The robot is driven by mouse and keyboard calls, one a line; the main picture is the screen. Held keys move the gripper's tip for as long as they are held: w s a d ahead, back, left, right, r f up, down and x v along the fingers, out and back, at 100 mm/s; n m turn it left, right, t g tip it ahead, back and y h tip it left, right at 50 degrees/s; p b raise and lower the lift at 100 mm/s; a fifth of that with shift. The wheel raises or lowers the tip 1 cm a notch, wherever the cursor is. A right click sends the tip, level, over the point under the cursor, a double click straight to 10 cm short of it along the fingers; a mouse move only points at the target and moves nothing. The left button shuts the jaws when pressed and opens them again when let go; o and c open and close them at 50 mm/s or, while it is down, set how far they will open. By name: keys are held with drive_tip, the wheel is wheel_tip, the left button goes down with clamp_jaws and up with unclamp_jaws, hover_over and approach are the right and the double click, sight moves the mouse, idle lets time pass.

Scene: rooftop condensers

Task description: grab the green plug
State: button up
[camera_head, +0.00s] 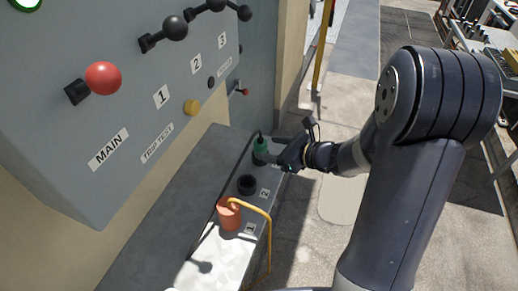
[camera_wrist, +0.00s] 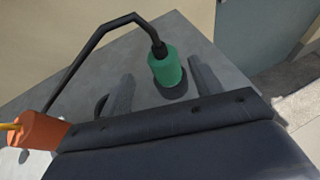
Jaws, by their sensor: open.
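The green plug (camera_head: 261,146) stands upright on the grey ledge at the far end of the row, with a black cable at its top. In the wrist view the green plug (camera_wrist: 167,71) sits on a dark round base, between the two finger lines. My gripper (camera_head: 270,158) is open and close beside the plug, coming from the right in the head view. In the wrist view its fingers (camera_wrist: 161,72) lie on both sides of the plug with visible gaps. The plug's lower part is partly hidden by my gripper in the head view.
An orange plug (camera_head: 229,216) with a yellow cable stands nearer on the ledge (camera_head: 178,188), by label 1. An empty-looking black socket (camera_head: 247,185) is by label 2. A grey panel (camera_head: 120,110) with a red knob (camera_head: 103,78) and black knobs rises at the left.

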sight(256, 143)
drive_tip(key=shift+w+p+x, duration=0.25)
drive_tip(key=shift+p+x, duration=0.5)
drive_tip(key=shift+x, duration=2.65)
drive_tip(key=shift+d, duration=0.15)
drive_tip(key=shift+r, duration=0.1)
drive_tip(key=c, duration=1.1)
